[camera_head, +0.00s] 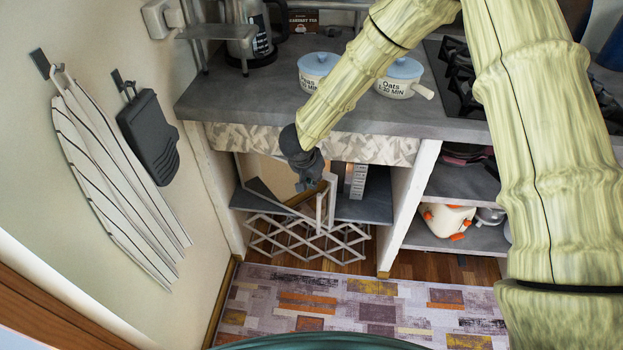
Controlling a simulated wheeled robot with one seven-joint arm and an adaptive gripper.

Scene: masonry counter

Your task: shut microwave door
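I see no microwave or microwave door that I can make out in this view. My arm comes in from the top right and bends down over the counter's front edge. My gripper (310,184) is dark grey and small here, in front of the left open bay under the counter. It is close to the upright part of a pale folding lattice rack (312,238). I cannot tell whether it touches the rack. Its fingers are too small and overlapped to show whether they are open or shut.
The grey counter (240,100) carries two lidded jars (318,68), a kettle (250,30) and a hob (450,75). Right of the bay are a white divider (408,205) and a shelf with a white-and-orange pot (447,220). A towel (110,180) hangs left. The patterned rug (345,312) looks clear.

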